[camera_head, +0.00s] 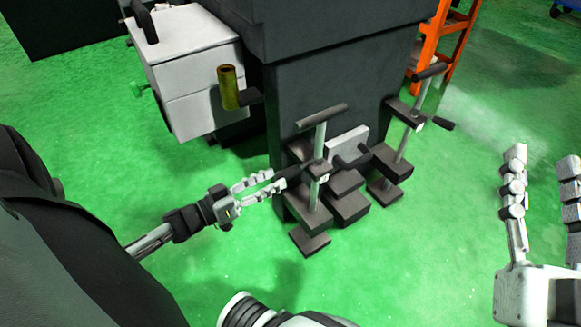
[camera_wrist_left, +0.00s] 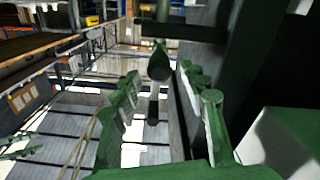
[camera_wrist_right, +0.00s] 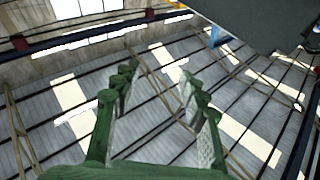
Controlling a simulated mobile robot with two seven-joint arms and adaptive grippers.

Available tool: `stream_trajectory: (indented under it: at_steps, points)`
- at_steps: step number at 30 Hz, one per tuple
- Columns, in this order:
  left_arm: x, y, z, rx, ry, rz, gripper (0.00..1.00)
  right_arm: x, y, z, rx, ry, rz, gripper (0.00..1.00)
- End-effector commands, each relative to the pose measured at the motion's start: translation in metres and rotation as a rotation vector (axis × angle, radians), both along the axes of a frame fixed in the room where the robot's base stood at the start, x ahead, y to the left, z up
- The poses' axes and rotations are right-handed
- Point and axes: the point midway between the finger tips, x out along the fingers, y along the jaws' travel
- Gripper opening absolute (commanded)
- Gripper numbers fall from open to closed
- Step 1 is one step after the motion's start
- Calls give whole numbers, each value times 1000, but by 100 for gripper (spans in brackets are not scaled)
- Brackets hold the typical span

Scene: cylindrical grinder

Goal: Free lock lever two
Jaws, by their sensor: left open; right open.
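Two clamp-like posts stand at the machine's foot, each with a dark lock lever. The nearer lever (camera_head: 291,172) sticks out left from its post, toward my left gripper. The farther lever (camera_head: 442,123) sticks out right from the right post. No label shows which is number two. My left gripper (camera_head: 276,184) is open at the nearer lever's free end. In the left wrist view, a dark round handle end (camera_wrist_left: 160,66) lies ahead, between the finger directions; contact cannot be told. My right gripper (camera_head: 542,160) is open and empty at the far right, away from both levers.
Dark T-handles top the left post (camera_head: 321,116) and right post (camera_head: 430,71). Dark blocks and a grey plate (camera_head: 347,145) sit between them. A grey box (camera_head: 190,75) and a brass cylinder (camera_head: 228,87) are at upper left. Green floor (camera_head: 400,265) is clear in front.

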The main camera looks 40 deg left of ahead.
Motion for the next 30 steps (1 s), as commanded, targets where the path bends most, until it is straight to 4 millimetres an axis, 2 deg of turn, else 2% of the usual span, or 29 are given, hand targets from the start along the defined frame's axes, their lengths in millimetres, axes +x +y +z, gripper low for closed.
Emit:
stream_trajectory:
  at_steps: [3, 9, 20, 30]
  points:
    - [20, -9, 0, 0, -5, -1, 43, -1, -1, 4, 13, -37, -3, 43]
    - [43, -19, 0, 0, -4, -1, 43, -3, -4, 12, 29, -86, -7, 43]
    - [50, -22, 0, 0, -2, -1, 43, -4, -4, 16, 35, -102, -8, 43]
    - [50, -22, 0, 0, -2, -2, 4, -4, -4, 16, 35, -102, -8, 43]
